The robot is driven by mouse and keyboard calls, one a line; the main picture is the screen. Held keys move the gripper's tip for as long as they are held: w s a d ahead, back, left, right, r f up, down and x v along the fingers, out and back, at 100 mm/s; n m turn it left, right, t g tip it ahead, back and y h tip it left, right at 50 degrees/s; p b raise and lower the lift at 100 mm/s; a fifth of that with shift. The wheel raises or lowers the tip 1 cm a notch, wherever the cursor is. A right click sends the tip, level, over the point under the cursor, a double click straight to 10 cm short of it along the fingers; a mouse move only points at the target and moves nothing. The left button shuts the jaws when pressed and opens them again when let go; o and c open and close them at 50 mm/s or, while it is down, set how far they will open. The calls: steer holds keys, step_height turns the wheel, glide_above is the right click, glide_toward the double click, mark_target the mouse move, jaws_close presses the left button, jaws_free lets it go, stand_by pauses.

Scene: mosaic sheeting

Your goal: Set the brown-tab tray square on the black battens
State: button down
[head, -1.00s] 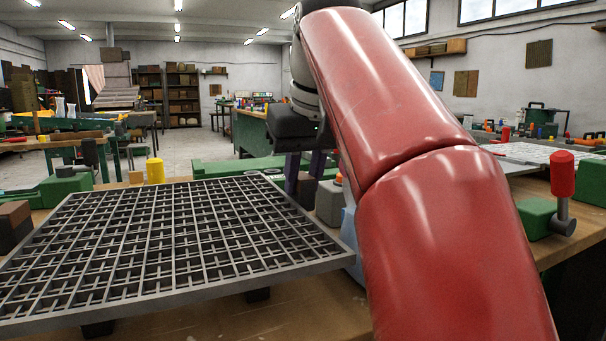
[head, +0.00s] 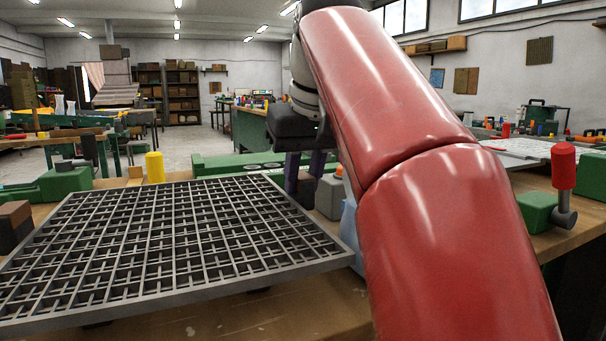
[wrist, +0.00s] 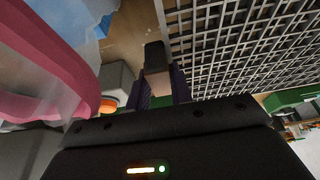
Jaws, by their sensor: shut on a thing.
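The brown-tab tray is a dark grey lattice (head: 190,300) spread over the left and middle of the bench in the head view, roughly level. Its grid (wrist: 250,50) fills the upper right of the wrist view. The brown tab (wrist: 157,82) sits at the tray's edge. My gripper (head: 306,178) is at the tray's far right corner area, its dark purple fingers (wrist: 160,92) shut on the tab. Dark battens (head: 258,291) barely show below the near edge; most of them is hidden. I cannot tell whether the tray touches them.
A yellow cylinder (head: 154,166) and a brown-black block (head: 14,226) stand beyond and left of the tray. A grey block (head: 330,197) is close right of my gripper. A green block with a red-handled post (head: 563,170) stands at the right.

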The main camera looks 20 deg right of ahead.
steer(key=shift+f, duration=0.2)
steer(key=c, duration=1.2)
jaws_free()
steer(key=shift+o, duration=0.2)
steer(key=p+v, duration=0.3)
steer(key=v, duration=0.4)
steer(key=shift+r, duration=0.4)
steer(key=shift+s, duration=0.2)
